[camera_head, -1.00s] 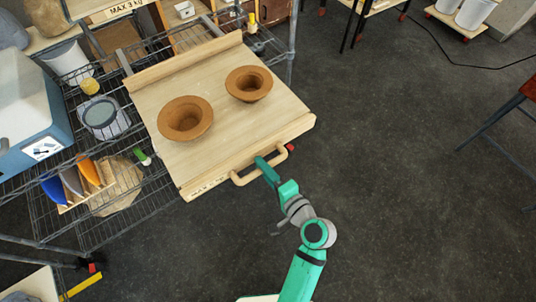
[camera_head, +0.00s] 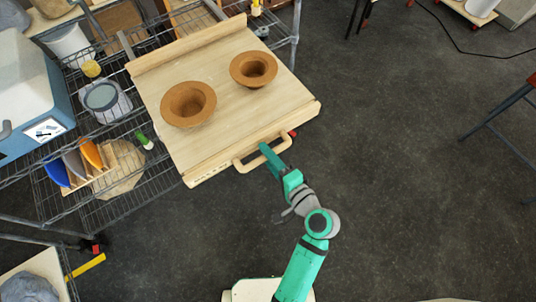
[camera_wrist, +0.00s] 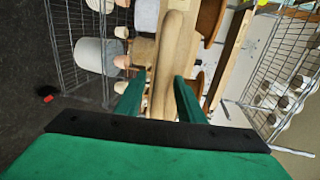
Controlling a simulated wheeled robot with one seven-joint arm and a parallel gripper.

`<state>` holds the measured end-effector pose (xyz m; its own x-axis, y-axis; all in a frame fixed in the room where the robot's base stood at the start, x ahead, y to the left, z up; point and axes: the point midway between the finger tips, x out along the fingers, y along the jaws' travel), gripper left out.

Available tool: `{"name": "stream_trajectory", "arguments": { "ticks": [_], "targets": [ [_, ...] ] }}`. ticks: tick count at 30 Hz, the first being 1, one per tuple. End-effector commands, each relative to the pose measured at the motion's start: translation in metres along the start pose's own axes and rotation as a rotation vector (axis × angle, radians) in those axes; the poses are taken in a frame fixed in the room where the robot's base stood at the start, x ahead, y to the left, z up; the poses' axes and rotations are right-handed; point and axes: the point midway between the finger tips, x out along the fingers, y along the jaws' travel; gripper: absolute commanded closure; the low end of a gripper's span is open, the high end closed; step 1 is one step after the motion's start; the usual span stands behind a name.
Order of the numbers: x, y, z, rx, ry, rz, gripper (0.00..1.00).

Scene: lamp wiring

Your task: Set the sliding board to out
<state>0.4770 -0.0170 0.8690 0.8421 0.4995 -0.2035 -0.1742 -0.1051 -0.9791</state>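The sliding board (camera_head: 225,112) is a pale wooden board standing out from the wire shelving, with a raised strip along its back edge. Its front carries a wooden bar handle (camera_head: 243,167). My gripper (camera_head: 268,152) is at the right part of this handle. In the wrist view the handle (camera_wrist: 168,65) runs between my two green fingers (camera_wrist: 162,88), which look closed on it with little or no gap. Two brown flared bowls, a larger one (camera_head: 188,104) and a smaller one (camera_head: 253,69), stand upright on the board.
The wire shelving (camera_head: 115,205) lies left of and behind the board, with a blue-and-white box (camera_head: 28,85), a grey pot (camera_head: 102,97) and a rack of coloured plates (camera_head: 82,165). The dark floor (camera_head: 410,160) is clear to the right of the board.

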Motion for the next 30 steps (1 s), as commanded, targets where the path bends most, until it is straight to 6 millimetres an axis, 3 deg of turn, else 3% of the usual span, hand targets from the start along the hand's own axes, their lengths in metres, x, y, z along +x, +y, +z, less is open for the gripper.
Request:
{"name": "stream_trajectory", "arguments": {
  "ticks": [5, 18, 24, 30],
  "targets": [
    [-0.014, 0.001, -0.001, 0.001, 0.002, 0.001, 0.65],
    [-0.091, 0.001, -0.001, 0.001, 0.004, 0.002, 0.65],
    [-0.106, 0.000, 0.000, 0.000, 0.002, 0.001, 0.65],
    [-0.108, 0.000, 0.000, 0.000, 0.002, 0.000, 0.65]
  ]
}}
